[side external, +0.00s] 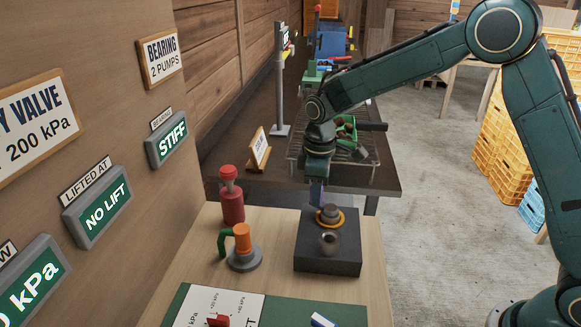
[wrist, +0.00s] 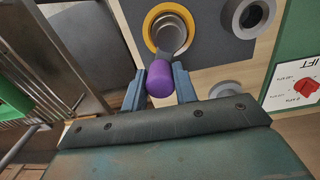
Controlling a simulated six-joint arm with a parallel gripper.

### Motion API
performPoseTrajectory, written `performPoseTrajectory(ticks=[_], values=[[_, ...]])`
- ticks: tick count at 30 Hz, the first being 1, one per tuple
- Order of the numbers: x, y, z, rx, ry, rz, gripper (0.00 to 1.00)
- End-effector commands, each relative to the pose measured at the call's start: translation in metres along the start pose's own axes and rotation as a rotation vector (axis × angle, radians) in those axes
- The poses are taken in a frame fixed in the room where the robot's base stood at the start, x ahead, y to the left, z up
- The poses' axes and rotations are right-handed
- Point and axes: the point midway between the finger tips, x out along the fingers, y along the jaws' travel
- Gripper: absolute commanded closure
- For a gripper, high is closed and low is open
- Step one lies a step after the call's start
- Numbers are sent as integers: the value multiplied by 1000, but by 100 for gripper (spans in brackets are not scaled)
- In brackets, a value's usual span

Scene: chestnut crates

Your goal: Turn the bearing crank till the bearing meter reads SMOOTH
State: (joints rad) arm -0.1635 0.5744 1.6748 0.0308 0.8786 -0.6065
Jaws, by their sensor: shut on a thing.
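The bearing crank has a purple grip (wrist: 160,80) on a metal arm that runs to a hub in a yellow ring, seen in the wrist view. In the side view the yellow ring (side external: 341,222) sits on top of a dark block (side external: 312,262). My gripper (wrist: 160,87) is shut on the purple grip, one finger on each side. In the side view my gripper (side external: 317,192) points down just behind the ring, and the grip is hidden or too small to tell. The bearing meter (side external: 172,138) on the wall reads STIFF.
A round metal socket (side external: 328,242) is on the same block. An orange pump with a green handle (side external: 241,240) and a red bottle-shaped thing (side external: 231,205) stand to the left. A wire rack with a green tray (side external: 346,135) lies behind. Yellow crates (side external: 510,150) stand at right.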

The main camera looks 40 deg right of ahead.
Motion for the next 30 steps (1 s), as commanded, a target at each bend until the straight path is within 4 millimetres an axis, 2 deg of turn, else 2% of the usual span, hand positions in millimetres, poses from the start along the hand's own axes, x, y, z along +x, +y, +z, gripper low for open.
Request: performPoseTrajectory(ticks=[18,30], values=[[-1,18,17,588,-14,2,94],[-1,20,26,841,-20,2,94]])
